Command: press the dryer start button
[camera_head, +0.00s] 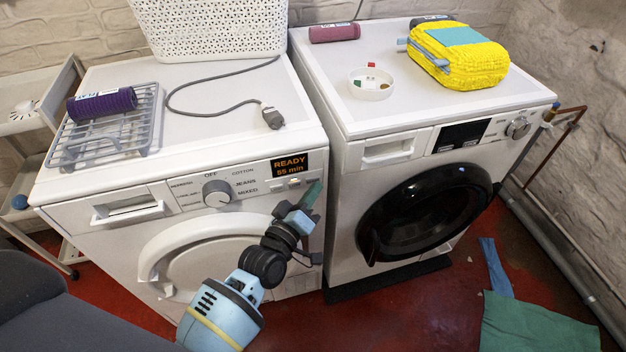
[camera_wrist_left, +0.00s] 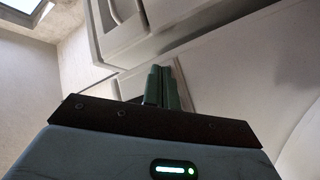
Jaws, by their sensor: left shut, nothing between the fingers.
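The dryer is the left white machine (camera_head: 95,190), with a round program dial (camera_head: 217,193) and a lit display (camera_head: 286,164) reading "READY 55 min". Small buttons (camera_head: 295,182) sit just below the display; which one is the start button I cannot read. My left gripper (camera_head: 313,192) is shut and empty, its fingertips at the right end of the dryer's front panel, just right of the buttons. I cannot tell whether they touch the panel. In the left wrist view the closed fingers (camera_wrist_left: 163,88) point toward the pale machine front. My right gripper is not in view.
The right machine (camera_head: 340,200) has a black round door (camera_head: 424,212). On top of the machines are a white basket (camera_head: 212,28), a wire rack (camera_head: 70,145), a plug with cord (camera_head: 271,117), a small dish (camera_head: 371,92) and a yellow bundle (camera_head: 462,62). Green cloth (camera_head: 535,325) lies on the red floor.

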